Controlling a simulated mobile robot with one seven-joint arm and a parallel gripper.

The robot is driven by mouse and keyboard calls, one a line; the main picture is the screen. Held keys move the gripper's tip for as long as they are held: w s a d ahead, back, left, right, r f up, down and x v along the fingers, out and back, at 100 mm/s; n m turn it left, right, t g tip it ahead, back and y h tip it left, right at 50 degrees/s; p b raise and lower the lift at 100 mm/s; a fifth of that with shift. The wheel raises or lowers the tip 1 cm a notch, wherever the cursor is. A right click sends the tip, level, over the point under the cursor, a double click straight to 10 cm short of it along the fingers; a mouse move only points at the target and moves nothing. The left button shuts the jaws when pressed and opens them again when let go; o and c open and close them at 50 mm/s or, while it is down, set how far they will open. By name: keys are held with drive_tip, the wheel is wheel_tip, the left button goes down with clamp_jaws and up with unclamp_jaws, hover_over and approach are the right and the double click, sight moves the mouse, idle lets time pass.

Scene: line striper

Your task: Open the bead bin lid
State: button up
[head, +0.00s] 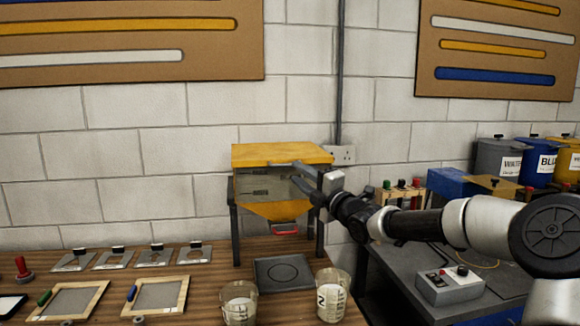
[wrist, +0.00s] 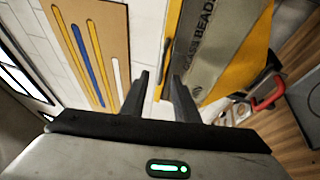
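The bead bin (head: 262,186) stands on dark legs at the back of the wooden bench. It has a grey body and a yellow funnel bottom. Its yellow lid (head: 280,152) lies flat on top, closed. In the wrist view the grey bin front (wrist: 222,45) with "BEADS" lettering is at right. My gripper (head: 296,173) is in front of the bin's upper right side, close below the lid's front edge. In the wrist view my gripper (wrist: 158,77) has its two dark fingers apart with nothing held between them. Whether a finger touches the lid cannot be told.
A red handle (head: 285,229) sits under the funnel, above a dark square plate (head: 284,272). Two clear cups (head: 239,302) (head: 332,295) stand at the bench front. Framed screens (head: 160,296) lie at left. A grey control box (head: 449,286) is on the right table. The wall is behind the bin.

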sight(287, 166)
drive_tip(key=p+x, duration=0.1)
drive_tip(key=x, duration=0.4)
drive_tip(key=shift+w+a, duration=0.1)
drive_tip(key=shift+w, duration=0.05)
clamp_jaws()
